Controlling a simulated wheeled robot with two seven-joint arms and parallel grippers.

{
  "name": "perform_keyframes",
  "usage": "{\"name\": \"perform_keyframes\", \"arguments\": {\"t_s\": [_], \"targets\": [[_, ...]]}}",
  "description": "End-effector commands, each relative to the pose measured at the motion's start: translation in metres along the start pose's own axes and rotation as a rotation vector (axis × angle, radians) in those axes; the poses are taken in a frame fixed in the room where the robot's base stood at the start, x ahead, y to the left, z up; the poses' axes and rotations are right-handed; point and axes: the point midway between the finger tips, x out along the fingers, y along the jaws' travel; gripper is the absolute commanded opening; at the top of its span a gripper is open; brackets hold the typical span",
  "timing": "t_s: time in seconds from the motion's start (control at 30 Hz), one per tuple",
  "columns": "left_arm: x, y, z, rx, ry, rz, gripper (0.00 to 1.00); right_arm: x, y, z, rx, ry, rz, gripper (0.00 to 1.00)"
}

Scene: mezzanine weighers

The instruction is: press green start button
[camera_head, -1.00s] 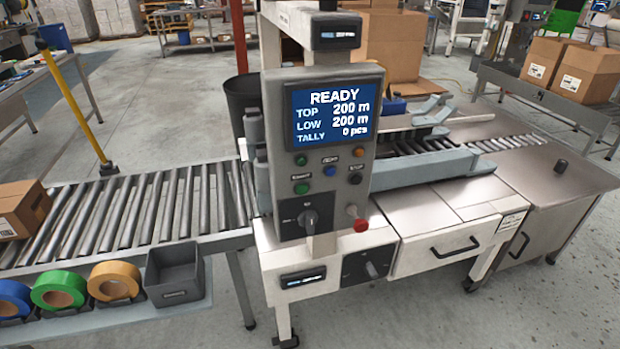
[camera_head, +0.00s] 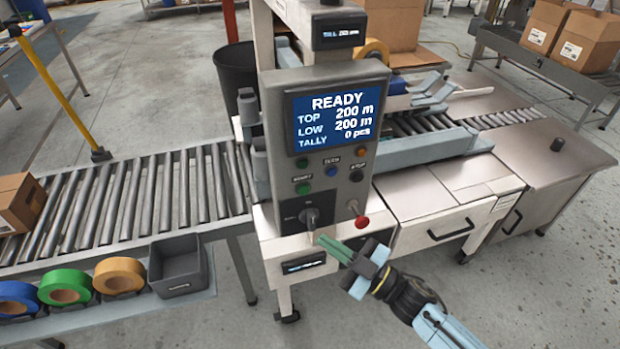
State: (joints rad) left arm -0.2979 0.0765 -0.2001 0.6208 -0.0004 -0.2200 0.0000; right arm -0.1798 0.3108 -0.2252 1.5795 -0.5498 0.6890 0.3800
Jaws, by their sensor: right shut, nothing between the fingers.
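The control panel (camera_head: 330,200) of the machine stands in the middle of the head view. Its green start button (camera_head: 302,189) sits at the lower left of the button group, under a small label. My right gripper (camera_head: 326,240) comes in from the lower right, with its fingers shut and empty. Its tips show in front of the panel's lower edge, below and right of the green button and apart from it. My left gripper is not in view.
A blue button (camera_head: 331,171) and a black stop button (camera_head: 356,176) sit beside it. A rotary switch (camera_head: 310,217) and a red knob (camera_head: 362,222) are close to my fingers. The screen (camera_head: 335,118) reads READY.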

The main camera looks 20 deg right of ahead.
Motion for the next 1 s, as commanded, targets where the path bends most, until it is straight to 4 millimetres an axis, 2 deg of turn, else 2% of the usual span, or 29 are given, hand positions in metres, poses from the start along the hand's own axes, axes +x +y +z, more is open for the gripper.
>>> {"name": "perform_keyframes", "arguments": {"t_s": [0.03,0.1,0.27,0.67,1.0], "targets": [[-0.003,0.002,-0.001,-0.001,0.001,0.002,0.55,0.004,0.002,-0.013,-0.010,0.029,-0.013,0.00],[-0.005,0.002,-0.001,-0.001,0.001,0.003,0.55,0.007,0.002,-0.022,-0.020,0.055,-0.026,0.00],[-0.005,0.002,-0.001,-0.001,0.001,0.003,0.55,0.009,0.002,-0.030,-0.027,0.079,-0.037,0.00],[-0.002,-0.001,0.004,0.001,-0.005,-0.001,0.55,0.013,0.004,-0.026,-0.027,0.078,-0.036,0.00],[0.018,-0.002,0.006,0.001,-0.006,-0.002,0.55,0.045,0.025,-0.005,-0.027,0.078,-0.035,0.00]]}}
